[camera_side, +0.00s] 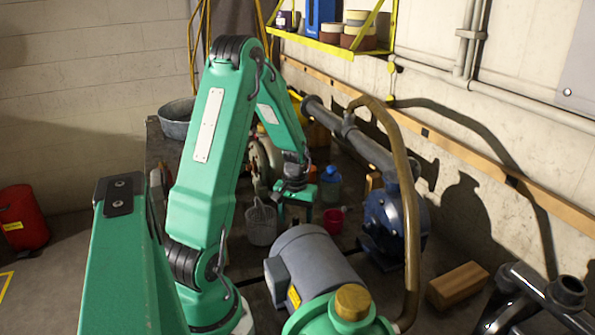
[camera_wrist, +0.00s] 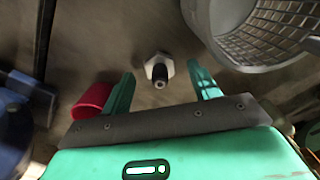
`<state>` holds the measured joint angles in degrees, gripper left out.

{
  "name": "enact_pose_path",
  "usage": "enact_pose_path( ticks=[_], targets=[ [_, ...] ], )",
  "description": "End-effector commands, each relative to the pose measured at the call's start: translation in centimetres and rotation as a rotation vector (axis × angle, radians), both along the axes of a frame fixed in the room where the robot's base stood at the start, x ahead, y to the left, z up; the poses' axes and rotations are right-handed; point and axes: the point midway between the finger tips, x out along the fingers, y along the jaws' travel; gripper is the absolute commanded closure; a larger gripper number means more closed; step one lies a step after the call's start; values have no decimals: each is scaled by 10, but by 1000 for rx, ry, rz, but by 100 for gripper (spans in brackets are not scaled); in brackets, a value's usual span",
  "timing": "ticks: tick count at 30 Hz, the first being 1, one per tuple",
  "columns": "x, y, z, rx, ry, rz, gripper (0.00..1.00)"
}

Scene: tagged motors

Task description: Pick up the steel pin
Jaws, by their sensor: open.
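What I take for the steel pin (camera_wrist: 158,76) shows in the wrist view as a small upright piece with a pale hexagonal base and a dark round stem. It stands on the worktop just beyond and between my fingertips. My gripper (camera_wrist: 160,72) has its two green fingers spread, with a clear gap on each side of the pin. I see no contact. In the side view my gripper (camera_side: 295,215) points down over the worktop, between the mesh basket and the red cup. The pin cannot be made out there.
A grey mesh basket (camera_wrist: 265,38) stands close by the right finger; it also shows in the side view (camera_side: 261,225). A red cup (camera_wrist: 92,101) is by the left finger, also in the side view (camera_side: 332,221). A grey motor (camera_side: 312,262) and blue pump (camera_side: 385,222) stand nearer the side camera.

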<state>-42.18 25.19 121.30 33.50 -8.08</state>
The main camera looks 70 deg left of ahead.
Motion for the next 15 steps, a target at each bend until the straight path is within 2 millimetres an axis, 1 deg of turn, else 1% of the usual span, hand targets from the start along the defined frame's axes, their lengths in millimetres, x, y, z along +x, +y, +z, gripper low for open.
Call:
enact_pose_path(
  ticks=[1, 6, 15],
  targets=[
    [-1, -1, -5, -2, 2, 0, 39],
    [0, -1, -13, -1, 1, -1, 39],
    [0, 0, -13, 0, 0, -1, 39]
  ],
)
